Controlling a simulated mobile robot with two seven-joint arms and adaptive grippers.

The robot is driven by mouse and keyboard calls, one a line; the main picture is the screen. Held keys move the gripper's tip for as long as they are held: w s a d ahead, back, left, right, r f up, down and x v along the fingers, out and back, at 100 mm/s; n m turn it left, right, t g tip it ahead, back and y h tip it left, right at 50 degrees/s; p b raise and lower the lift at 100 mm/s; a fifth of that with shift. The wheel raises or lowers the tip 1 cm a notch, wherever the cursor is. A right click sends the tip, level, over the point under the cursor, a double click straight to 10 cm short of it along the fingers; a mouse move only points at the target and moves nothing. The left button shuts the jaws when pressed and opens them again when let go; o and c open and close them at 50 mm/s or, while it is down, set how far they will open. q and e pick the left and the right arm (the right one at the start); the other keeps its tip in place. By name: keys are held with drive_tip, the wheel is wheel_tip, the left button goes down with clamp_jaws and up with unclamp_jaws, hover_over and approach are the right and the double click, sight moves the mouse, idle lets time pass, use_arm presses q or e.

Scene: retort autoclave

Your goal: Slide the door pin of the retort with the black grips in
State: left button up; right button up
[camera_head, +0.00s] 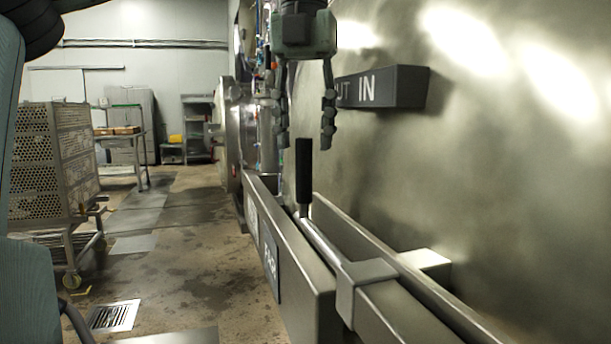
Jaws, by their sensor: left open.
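The door pin (323,243) is a metal bar lying along a rail on the retort door (480,170). A black grip (303,178) stands upright at its far end. A bracket (362,280) wraps the bar nearer to me. My left gripper (305,143) hangs from the top with its fingers pointing down. It is open and empty, its fingertips slightly above the black grip and to either side of it in the picture. I cannot tell the gap in depth. A dark block (398,88) marked "IN" sits on the door, partly hidden by the gripper. My right gripper does not show.
A perforated basket cart (48,165) stands at the left. Another round retort door (228,135) is open farther back. A table (125,136) and shelves stand by the far wall. The wet floor (190,235) between is clear, with a drain grate (114,316).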

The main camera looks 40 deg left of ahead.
sight(305, 179)
use_arm(q)
wheel_tip(305, 179, down, 7)
drive_tip(key=shift+s+f, duration=0.1)
drive_tip(key=shift+f, duration=0.05)
clamp_jaws()
idle(0.5)
drive_tip(key=shift+d, duration=0.1)
